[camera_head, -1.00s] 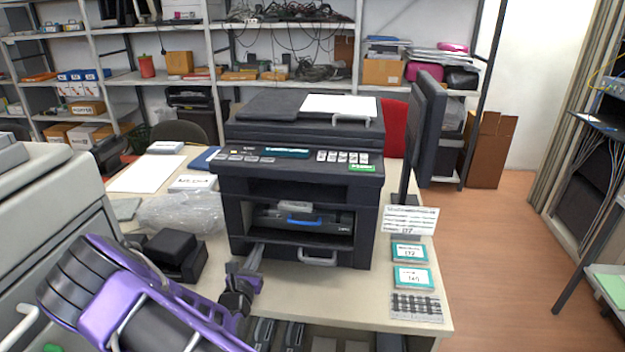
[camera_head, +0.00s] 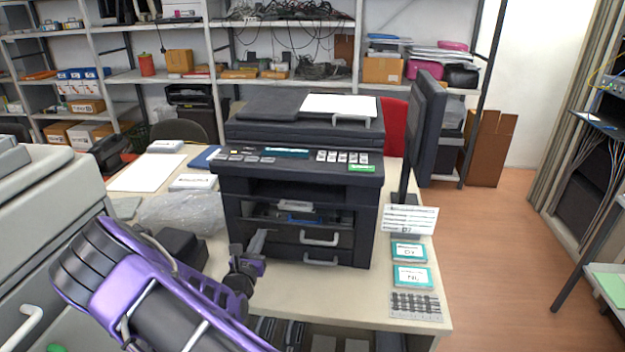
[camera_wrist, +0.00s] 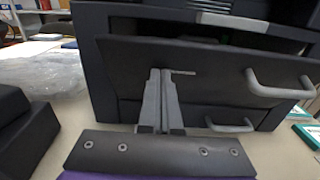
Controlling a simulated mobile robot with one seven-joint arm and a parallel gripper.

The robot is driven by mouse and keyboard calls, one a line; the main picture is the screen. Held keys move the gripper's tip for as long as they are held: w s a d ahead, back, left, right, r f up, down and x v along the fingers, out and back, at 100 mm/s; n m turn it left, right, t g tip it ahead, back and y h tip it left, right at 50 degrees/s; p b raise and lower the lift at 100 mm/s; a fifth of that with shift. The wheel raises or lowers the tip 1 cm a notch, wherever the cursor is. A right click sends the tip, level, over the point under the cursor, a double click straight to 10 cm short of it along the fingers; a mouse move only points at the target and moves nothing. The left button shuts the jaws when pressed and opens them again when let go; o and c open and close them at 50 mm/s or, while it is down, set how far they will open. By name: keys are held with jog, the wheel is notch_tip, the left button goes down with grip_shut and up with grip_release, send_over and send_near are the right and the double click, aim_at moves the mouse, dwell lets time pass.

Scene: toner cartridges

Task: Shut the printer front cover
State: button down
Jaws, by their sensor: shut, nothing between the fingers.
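The black printer (camera_head: 300,190) stands on the table in the head view. Its front cover (camera_head: 285,235), with a grey handle, is tilted up and partly covers the front opening. A gap remains above it, where a blue-handled cartridge (camera_head: 303,219) shows in part. In the wrist view the cover (camera_wrist: 215,70) is a dark panel whose top edge leans out from the printer body. My gripper (camera_head: 262,237) is shut and empty. Its fingertips (camera_wrist: 162,72) are at the outer face of the cover, left of the handle, and appear to touch it.
A second handle (camera_head: 320,261) sits on the printer below the cover. Black boxes (camera_head: 180,250) and plastic wrap (camera_head: 182,214) lie left of the printer. A monitor (camera_head: 425,130) and several labelled cards (camera_head: 408,252) are on the right.

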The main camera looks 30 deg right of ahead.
aim_at(263, 224)
jog(key=shift+w+d+r, duration=0.35)
jog(key=shift+w, duration=0.1)
jog(key=shift+w+d+r, duration=0.2)
jog(key=shift+w+d, duration=0.2)
jog(key=shift+w, duration=0.15)
jog(key=shift+w+d+r, duration=0.15)
jog(key=shift+w+d, duration=0.25)
jog(key=shift+w, duration=0.15)
jog(key=v, duration=0.8)
